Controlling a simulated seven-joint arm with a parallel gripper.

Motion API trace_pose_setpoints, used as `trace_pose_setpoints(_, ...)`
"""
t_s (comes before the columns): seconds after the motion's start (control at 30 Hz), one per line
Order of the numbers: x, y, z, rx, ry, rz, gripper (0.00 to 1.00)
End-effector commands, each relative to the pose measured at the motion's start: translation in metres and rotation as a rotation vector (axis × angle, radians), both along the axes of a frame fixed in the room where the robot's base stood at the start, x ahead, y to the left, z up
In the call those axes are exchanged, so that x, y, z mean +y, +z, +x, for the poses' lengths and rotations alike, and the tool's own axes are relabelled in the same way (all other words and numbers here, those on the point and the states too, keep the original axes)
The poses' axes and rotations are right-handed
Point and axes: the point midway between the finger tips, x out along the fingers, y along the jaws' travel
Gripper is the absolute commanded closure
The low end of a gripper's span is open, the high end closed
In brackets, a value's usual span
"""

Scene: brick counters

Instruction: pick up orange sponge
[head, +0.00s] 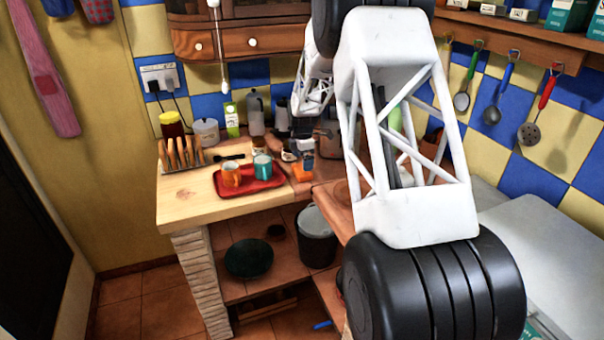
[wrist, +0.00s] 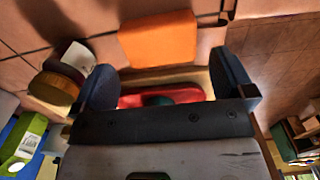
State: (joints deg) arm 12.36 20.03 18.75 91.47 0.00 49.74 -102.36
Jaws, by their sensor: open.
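The orange sponge (head: 302,169) lies on the counter just right of the red tray in the head view. In the wrist view the sponge (wrist: 158,38) is a plain orange block near the top middle. My gripper (head: 298,158) is right by the sponge in the head view, which hides part of it. In the wrist view my gripper (wrist: 162,70) is open, its two dark fingers apart on either side, with the sponge just beyond the gap between the fingertips. Nothing is held. I cannot tell the gripper's exact height above the sponge.
A red tray (head: 262,184) with an orange mug (head: 231,174) and a teal mug (head: 262,166) stands left of the sponge. A toast rack (head: 181,154), jars and bottles stand further back and left. The counter's front left corner is clear.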

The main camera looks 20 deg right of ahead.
Motion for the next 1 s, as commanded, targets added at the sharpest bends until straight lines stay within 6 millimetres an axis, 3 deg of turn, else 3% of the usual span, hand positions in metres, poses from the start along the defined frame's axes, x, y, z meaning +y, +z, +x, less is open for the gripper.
trace_pose_setpoints(0.17, 0.000, -0.007, 0.000, 0.001, 0.000, 0.000, 0.00)
trace_pose_setpoints(0.6, 0.002, -0.049, 0.001, 0.000, 0.000, 0.000, 0.00)
trace_pose_setpoints(1.0, 0.002, -0.052, 0.001, 0.000, 0.000, 0.000, 0.00)
